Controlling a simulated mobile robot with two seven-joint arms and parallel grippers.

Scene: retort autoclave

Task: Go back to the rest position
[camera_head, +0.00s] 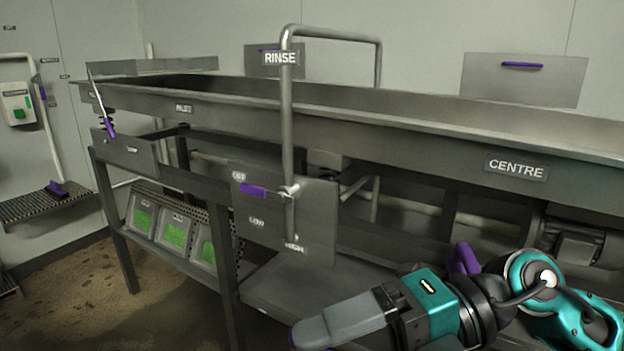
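My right gripper (345,320) comes in from the lower right on its teal and black arm. Its grey fingers point left, in front of the lower shelf of the steel trough stand. I see the fingers side-on, so I cannot tell whether they are open or shut. A small purple patch shows at the fingertips; I cannot tell what it belongs to. No held object is clearly visible. My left gripper is not in view.
The long steel trough (390,120) spans the view, with a RINSE pipe (287,130) and a lever plate (315,215) at its front. Grey-green panels (174,228) sit below left. A switch box (16,104) is on the left wall.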

